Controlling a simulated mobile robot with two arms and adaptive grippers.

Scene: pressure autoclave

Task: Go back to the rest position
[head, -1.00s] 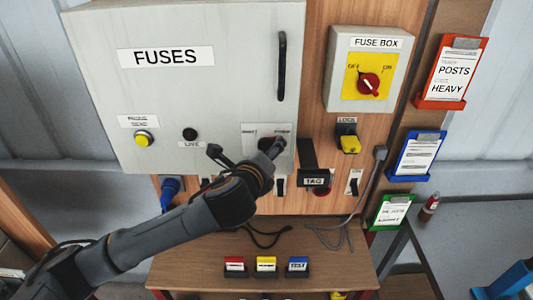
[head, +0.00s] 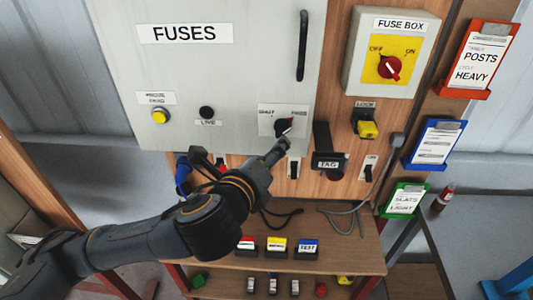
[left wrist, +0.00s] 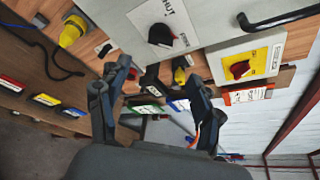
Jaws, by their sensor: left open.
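My left gripper (head: 240,154) is in front of the lower part of the grey FUSES cabinet (head: 240,85). Its two fingers are spread apart with nothing between them, as the left wrist view (left wrist: 157,74) also shows. One fingertip appears just below the dark rotary knob (head: 283,127) on the cabinet; whether it touches cannot be told from the head view. In the left wrist view the knob (left wrist: 161,35) stands clear of both fingers. My right gripper is not in view.
The fuse box (head: 392,50) with its red switch, a lock (head: 368,130) and a black TAG piece (head: 328,162) are right of the cabinet. Card holders hang at the far right. A wooden shelf (head: 350,250) with coloured cards lies below. A grey cable (head: 370,200) hangs near the right.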

